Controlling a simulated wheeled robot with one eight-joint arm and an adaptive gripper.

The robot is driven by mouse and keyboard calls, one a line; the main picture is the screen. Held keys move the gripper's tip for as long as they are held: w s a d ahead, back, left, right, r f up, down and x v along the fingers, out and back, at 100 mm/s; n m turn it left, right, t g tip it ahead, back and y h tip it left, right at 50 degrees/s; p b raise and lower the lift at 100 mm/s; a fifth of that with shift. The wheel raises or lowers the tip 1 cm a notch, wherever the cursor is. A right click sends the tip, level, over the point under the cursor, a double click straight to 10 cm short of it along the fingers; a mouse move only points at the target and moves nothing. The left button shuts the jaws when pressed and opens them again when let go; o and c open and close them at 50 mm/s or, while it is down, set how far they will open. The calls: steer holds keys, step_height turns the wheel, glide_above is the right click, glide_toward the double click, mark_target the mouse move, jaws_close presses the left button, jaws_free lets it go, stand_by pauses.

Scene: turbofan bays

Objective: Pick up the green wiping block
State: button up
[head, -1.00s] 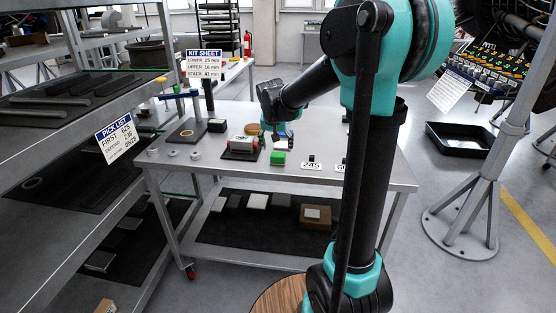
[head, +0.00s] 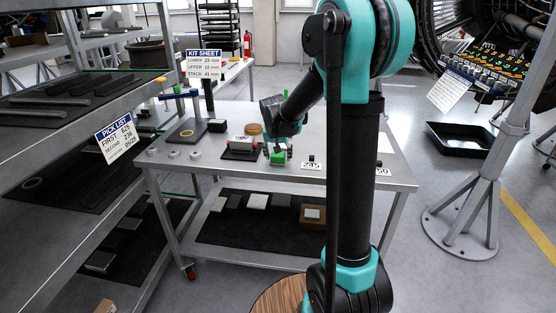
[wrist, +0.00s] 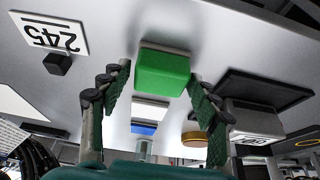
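The green wiping block (head: 278,158) sits on the grey worktable (head: 345,182), near the middle of its top. In the wrist view the green block (wrist: 163,72) shows a bright green face with a pale layer along its top edge. My gripper (head: 279,151) is right over the block, pointing down. In the wrist view my gripper (wrist: 160,76) is open, one finger on each side of the block, with a visible gap at least on the left. Whether the right finger touches it I cannot tell.
A "245" card (head: 311,166) lies to the right with a small dark cube.

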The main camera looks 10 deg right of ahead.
steer(key=c, duration=1)
steer(key=shift+o, duration=0.2)
step_height(320, 180, up, 20)
